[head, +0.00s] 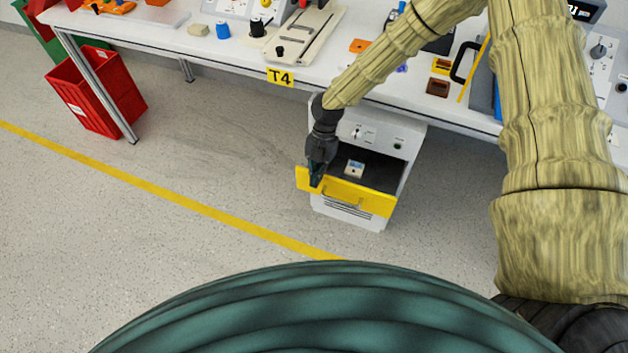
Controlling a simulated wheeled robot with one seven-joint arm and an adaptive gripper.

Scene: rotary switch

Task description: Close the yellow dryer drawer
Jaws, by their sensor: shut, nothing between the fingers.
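The yellow dryer drawer (360,199) is pulled out from the white dryer (376,223) under the table. Its dark inside shows behind the yellow front, with a small light box (354,168) in it. My gripper (316,183) points down at the left end of the yellow front and overlaps it in the head view. The gripper is shut and holds nothing. I cannot tell whether its fingertips touch the drawer front. Part of the dryer's left side is hidden behind my gripper and wrist.
The white table (210,62) carries tools and devices above the dryer, with a yellow T4 label (280,77) on its edge. A red bin (97,90) stands by the left table leg. The floor (120,230) in front and to the left is clear.

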